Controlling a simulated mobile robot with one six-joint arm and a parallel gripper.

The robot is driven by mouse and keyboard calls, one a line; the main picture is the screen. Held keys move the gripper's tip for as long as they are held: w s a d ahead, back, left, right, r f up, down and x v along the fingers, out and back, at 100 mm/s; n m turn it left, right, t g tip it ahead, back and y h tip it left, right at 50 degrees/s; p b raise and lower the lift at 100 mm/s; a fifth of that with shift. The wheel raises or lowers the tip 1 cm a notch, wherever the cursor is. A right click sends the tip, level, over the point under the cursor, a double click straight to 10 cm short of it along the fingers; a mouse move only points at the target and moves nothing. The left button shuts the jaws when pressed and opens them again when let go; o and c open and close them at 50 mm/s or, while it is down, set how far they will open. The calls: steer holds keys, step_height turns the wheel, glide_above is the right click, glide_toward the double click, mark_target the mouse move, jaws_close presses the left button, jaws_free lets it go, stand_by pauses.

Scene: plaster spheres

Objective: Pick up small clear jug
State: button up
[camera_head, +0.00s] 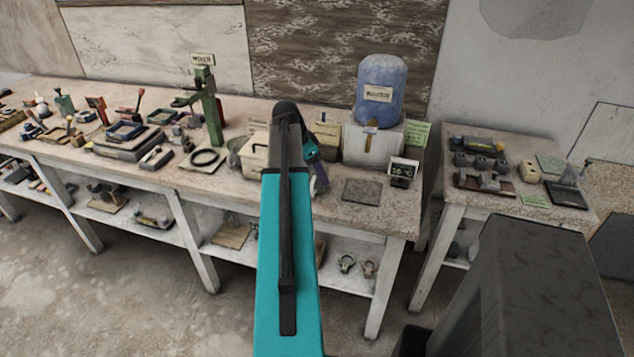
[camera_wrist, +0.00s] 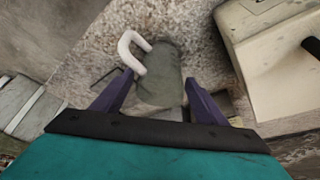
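The small clear jug (camera_wrist: 163,78) shows in the wrist view as a grey-green see-through body with a white looped handle (camera_wrist: 132,50) at its upper left. My gripper (camera_wrist: 159,80) is open, its two purple fingers on either side of the jug in the picture. A narrow gap shows beside each fingertip, and I cannot tell whether the jug is fully between them in depth. In the head view my gripper (camera_head: 318,172) is partly behind my teal arm, over the long workbench (camera_head: 361,217). I cannot make out the jug there.
A cream box with a black handle (camera_wrist: 268,68) stands right of the jug in the wrist view. In the head view, a blue water container (camera_head: 382,85) on a pale block, a green press (camera_head: 211,118) and a dark plate (camera_head: 361,191) are on the bench. A side table (camera_head: 487,197) stands right.

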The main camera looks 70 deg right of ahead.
steer(key=c, duration=0.9)
steer(key=shift+o, duration=0.2)
steer(key=shift+r, duration=0.15)
step_height(320, 180, up, 10)
steer(key=b, duration=0.2)
stand_by(0.5)
